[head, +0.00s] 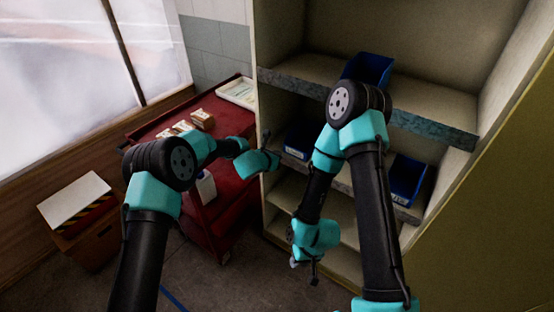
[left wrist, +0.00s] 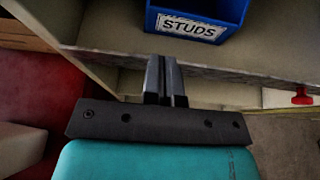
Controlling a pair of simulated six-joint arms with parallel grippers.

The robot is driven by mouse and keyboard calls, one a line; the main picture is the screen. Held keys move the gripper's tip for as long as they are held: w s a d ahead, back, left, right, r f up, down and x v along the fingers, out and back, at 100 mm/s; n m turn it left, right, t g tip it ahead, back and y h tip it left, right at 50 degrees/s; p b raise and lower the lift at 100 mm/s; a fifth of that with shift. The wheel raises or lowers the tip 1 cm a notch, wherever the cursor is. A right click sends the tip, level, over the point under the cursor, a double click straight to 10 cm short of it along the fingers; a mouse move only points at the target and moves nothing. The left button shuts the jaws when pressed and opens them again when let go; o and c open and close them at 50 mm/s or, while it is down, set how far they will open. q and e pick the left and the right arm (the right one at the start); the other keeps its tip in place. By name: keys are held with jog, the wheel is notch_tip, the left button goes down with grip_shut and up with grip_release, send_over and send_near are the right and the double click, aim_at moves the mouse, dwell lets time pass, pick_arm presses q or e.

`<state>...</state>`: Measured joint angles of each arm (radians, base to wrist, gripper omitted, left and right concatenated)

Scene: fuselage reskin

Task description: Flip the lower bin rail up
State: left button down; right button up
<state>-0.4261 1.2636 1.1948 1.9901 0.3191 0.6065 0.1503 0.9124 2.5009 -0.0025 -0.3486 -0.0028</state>
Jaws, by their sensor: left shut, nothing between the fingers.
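The shelf unit has a lower shelf whose front edge carries a grey strip, seen as the lower bin rail (left wrist: 225,85) in the left wrist view. In the head view the rail (head: 402,211) is partly hidden by my right arm. A blue bin labelled STUDS (left wrist: 195,25) stands on that shelf behind the rail. My left gripper (left wrist: 166,60) is shut and empty, its fingertips in front of the shelf edge and below the bin. In the head view my left gripper (head: 276,158) is at the shelf's left end. My right gripper (head: 306,268) hangs low before the shelves; its fingers are too small to judge.
A red knob (left wrist: 302,96) shows at the right below the shelf edge. A blue bin (head: 408,180) stands on the lower shelf and another bin (head: 368,68) above. A red cart (head: 228,190) with small boxes stands left of the shelves. A box (head: 85,225) sits farther left.

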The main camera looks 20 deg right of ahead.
pick_arm(q)
jog(key=shift+w+d+r, duration=0.15)
jog(key=shift+w+d, duration=0.05)
jog(key=shift+d, duration=0.05)
jog(key=shift+s, duration=0.1)
dwell(0.6)
